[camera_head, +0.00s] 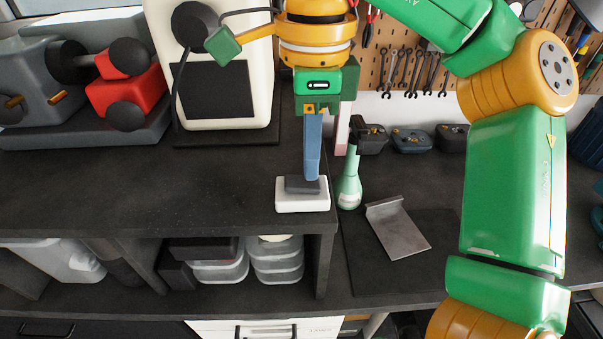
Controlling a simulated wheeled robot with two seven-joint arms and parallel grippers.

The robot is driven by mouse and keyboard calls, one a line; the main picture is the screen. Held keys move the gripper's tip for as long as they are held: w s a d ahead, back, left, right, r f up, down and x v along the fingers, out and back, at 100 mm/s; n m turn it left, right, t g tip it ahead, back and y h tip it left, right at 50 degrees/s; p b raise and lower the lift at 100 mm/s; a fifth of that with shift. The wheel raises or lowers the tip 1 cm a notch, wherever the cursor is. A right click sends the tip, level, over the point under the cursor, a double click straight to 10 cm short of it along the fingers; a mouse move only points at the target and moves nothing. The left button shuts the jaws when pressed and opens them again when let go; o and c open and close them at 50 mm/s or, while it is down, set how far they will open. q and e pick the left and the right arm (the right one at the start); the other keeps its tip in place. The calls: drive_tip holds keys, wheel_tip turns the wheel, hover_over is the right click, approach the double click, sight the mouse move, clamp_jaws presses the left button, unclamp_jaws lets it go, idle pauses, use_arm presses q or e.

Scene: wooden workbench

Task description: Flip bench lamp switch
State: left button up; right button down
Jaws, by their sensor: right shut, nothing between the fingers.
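A small white switch box (302,205) with a dark grey rocker (302,185) sits at the right front corner of the dark raised shelf. My right gripper (312,178) points straight down over it, its blue fingers shut with nothing between them. The fingertips are at the rocker and appear to touch it; exact contact cannot be told. My right arm, green and orange, comes in from the right side. My left gripper is not in view. No lamp can be made out clearly.
A mint spray bottle (348,186) stands close to the right of the switch. A metal scraper plate (398,228) lies on the lower bench. A cream machine (222,70) and a red and grey grinder (125,85) stand behind left. The shelf left of the switch is clear.

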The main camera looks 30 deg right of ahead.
drive_tip(key=shift+r+p, duration=0.5)
drive_tip(key=shift+r, duration=0.35)
drive_tip(key=shift+r+p, duration=0.45)
drive_tip(key=shift+r, duration=0.4)
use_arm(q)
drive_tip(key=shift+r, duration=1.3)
use_arm(e)
drive_tip(key=shift+r, duration=1.25)
